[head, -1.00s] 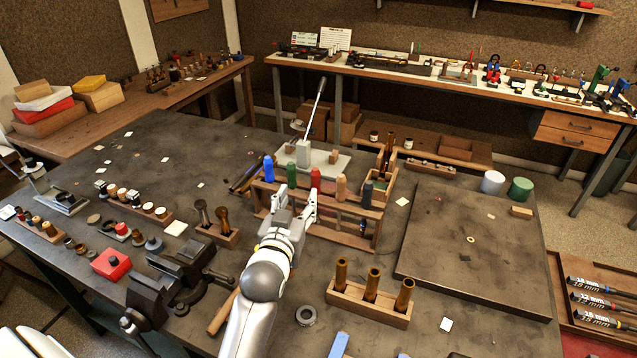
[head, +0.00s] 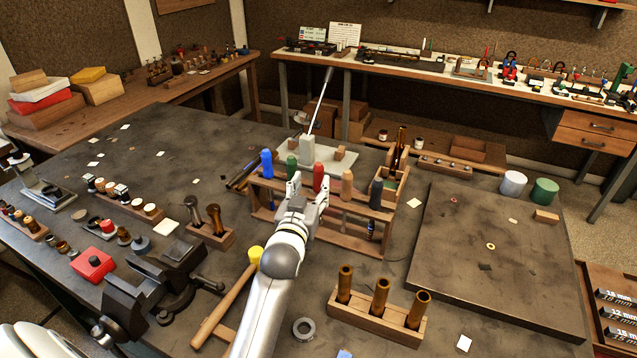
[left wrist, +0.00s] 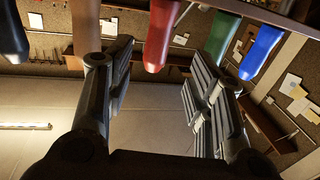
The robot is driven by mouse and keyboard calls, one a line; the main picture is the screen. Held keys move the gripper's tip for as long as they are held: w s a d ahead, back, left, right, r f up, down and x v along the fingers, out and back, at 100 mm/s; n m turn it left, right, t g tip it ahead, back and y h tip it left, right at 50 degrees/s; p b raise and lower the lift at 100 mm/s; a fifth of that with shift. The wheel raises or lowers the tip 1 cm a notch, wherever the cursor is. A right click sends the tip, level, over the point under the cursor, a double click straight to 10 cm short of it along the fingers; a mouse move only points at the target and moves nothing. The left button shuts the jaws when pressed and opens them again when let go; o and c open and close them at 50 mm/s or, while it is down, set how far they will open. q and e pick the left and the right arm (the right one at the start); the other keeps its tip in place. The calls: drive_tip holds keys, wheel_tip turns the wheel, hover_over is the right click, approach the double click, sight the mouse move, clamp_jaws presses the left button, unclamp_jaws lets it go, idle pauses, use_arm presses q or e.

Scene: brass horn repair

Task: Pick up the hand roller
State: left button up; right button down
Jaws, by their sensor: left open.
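A wooden tool rack (head: 340,236) stands mid-table with upright handles: blue (head: 266,163), green (head: 292,167), red (head: 318,176), tan (head: 347,185) and dark (head: 376,191). I cannot tell which tool is the hand roller. My left gripper (head: 308,188) is open and empty in front of the rack, its fingers near the green and red handles. In the left wrist view, looking upward, the red handle (left wrist: 161,35) shows between the spread fingers (left wrist: 158,85). The green handle (left wrist: 221,38) and blue handle (left wrist: 261,50) are to the right. My right gripper is out of view.
A yellow-headed hammer (head: 228,300) lies left of my forearm. A wooden holder with brass tubes (head: 375,322) stands front right. A vise (head: 160,285) is at the left.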

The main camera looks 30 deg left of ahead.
sight(317, 175)
use_arm(q)
drive_tip(key=shift+w+a+f, duration=0.1)
drive_tip(key=shift+w+a, duration=0.05)
drive_tip(key=shift+w, duration=0.55)
drive_tip(key=shift+w+a+r+p, duration=0.1)
drive_tip(key=shift+w+r+p, duration=0.1)
drive_tip(key=shift+w+p, duration=0.35)
drive_tip(key=p+x, duration=0.1)
drive_tip(key=x, duration=0.2)
drive_tip(key=shift+w+f, duration=0.15)
drive_tip(key=shift+w, duration=0.45)
drive_tip(key=shift+s, duration=0.1)
clamp_jaws()
